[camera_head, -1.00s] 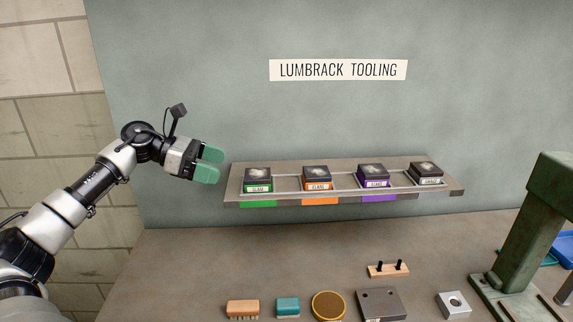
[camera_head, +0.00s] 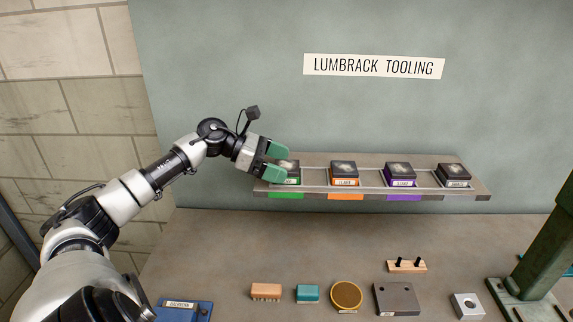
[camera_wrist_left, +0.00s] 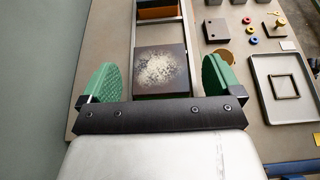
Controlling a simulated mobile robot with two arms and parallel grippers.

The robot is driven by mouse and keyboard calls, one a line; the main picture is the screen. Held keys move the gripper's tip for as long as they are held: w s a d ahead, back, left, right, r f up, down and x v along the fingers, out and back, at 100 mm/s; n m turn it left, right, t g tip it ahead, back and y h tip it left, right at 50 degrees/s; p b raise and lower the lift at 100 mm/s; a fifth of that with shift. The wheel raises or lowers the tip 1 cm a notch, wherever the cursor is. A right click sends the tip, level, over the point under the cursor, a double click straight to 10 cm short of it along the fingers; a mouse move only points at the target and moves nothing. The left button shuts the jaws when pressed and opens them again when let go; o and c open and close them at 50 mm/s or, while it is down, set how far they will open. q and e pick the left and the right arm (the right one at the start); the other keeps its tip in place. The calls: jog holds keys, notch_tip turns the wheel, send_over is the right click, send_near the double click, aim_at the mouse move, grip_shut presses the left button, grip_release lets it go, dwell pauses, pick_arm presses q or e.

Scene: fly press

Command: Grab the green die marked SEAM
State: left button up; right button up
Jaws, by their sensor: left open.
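The green die (camera_head: 291,166) is a dark square block with a worn pale top, in the leftmost place on the wall shelf (camera_head: 482,190). Its label is mostly hidden behind my fingers, and a green strip shows below it on the shelf edge. My left gripper (camera_head: 276,161) is open at the shelf's left end, its green fingers overlapping the die in the head view. In the left wrist view the die (camera_wrist_left: 161,70) lies ahead, between the two spread green fingers (camera_wrist_left: 162,82), with gaps on both sides. My right gripper is not in view.
An orange-labelled die (camera_head: 344,170), a purple-labelled die (camera_head: 399,172) and another dark die (camera_head: 453,173) stand farther right on the shelf. The bench below holds a brush (camera_head: 266,291), a teal block (camera_head: 307,293), a round brown-topped tin (camera_head: 346,295) and a green press (camera_head: 545,250).

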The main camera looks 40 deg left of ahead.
pick_arm(q)
jog(key=shift+p+x, duration=0.35)
jog(key=shift+x, duration=0.75)
jog(key=shift+w+d+f, duration=0.15)
jog(key=shift+w, duration=0.05)
jog(key=c, duration=1.3)
jog(key=shift+c, duration=1)
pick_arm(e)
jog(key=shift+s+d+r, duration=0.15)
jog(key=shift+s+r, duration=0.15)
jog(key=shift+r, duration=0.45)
pick_arm(q)
jog(key=shift+r, duration=0.2)
